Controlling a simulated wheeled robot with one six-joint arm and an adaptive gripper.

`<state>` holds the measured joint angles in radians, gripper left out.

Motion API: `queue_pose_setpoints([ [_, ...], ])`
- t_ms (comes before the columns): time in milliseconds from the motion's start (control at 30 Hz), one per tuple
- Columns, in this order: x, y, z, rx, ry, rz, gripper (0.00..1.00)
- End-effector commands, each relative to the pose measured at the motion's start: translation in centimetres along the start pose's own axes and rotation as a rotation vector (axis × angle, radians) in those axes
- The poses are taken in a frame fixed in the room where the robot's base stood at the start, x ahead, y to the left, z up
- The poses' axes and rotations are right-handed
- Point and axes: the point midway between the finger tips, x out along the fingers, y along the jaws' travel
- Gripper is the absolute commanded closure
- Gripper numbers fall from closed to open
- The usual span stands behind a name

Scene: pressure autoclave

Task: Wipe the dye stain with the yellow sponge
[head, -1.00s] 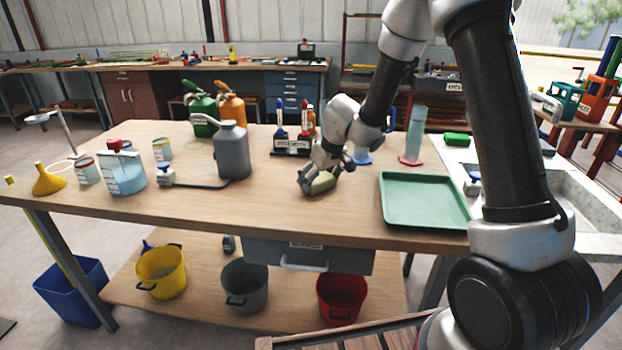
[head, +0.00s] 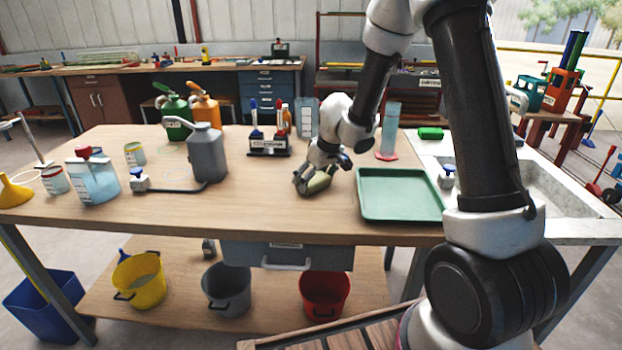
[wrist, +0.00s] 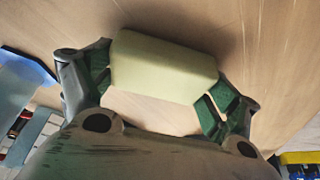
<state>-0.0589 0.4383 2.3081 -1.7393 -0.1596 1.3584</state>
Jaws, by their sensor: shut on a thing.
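My gripper (head: 309,183) is shut on the yellow sponge (head: 317,184), low over the wooden table, left of the green tray. In the wrist view the pale yellow sponge (wrist: 165,68) sits between the two green-padded fingers of my gripper (wrist: 155,92), with a shadow on the wood beside it. I cannot tell whether the sponge touches the tabletop. No dye stain can be made out in either view; the sponge and gripper hide the wood under them.
The green tray (head: 400,214) lies right of my gripper, with a sink (head: 545,180) beyond. A marker rack (head: 268,148) stands behind. A grey can (head: 207,155) and a blue-liquid container (head: 92,183) stand left. The front middle of the table (head: 240,212) is clear.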

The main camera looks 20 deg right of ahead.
Motion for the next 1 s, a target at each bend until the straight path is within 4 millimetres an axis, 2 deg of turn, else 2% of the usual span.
queue_pose_setpoints([
  [167,-0.3,0.1,0.0,0.0,-0.002,0.0,0.31],
  [700,-5.2,0.0,-2.1,0.001,-0.001,0.001,0.31],
  [1000,-5.5,0.0,-2.2,0.001,-0.002,0.001,0.31],
])
